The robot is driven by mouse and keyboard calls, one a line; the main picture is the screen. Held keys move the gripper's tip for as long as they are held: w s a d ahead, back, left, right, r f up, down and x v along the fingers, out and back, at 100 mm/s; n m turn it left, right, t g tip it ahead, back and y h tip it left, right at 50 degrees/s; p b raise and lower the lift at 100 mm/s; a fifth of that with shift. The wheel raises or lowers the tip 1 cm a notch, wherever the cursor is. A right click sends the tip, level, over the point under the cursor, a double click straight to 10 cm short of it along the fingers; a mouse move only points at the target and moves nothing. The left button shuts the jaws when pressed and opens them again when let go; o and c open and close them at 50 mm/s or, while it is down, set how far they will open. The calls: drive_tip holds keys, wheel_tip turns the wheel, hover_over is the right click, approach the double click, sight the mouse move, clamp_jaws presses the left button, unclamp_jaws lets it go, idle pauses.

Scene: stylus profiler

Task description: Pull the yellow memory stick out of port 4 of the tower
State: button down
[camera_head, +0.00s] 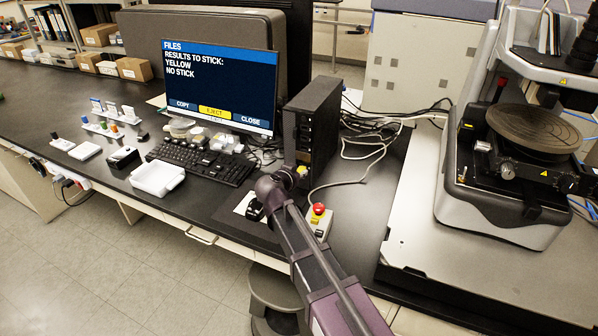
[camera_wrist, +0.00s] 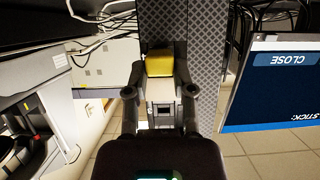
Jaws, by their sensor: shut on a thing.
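The yellow memory stick (camera_wrist: 160,64) shows between the fingertips of my gripper (camera_wrist: 161,75) in the wrist view. My gripper is shut on it. In the head view the stick is a small yellow patch (camera_head: 303,170) by the front of the black tower (camera_head: 312,125), next to my gripper (camera_head: 290,177). The tower's patterned dark face (camera_wrist: 203,35) lies behind the stick in the wrist view. The ports are hidden, and I cannot tell whether the stick's plug is still in one. The monitor (camera_head: 220,85) reads "RESULTS TO STICK: YELLOW, NO STICK", with EJECT in yellow.
A red-topped button box (camera_head: 318,221) stands just right of my arm. The keyboard (camera_head: 201,162) and a white tray (camera_head: 157,178) lie to the left. Loose cables (camera_head: 370,140) run right of the tower. The profiler (camera_head: 510,170) stands at the far right.

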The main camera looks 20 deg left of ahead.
drive_tip(key=shift+s+a, duration=0.2)
drive_tip(key=shift+s, duration=1.95)
idle(0.7)
drive_tip(key=p+v, duration=0.1)
drive_tip(key=v, duration=0.2)
drive_tip(key=p+v, duration=0.2)
drive_tip(key=shift+s+r, duration=0.2)
drive_tip(key=shift+r, duration=0.35)
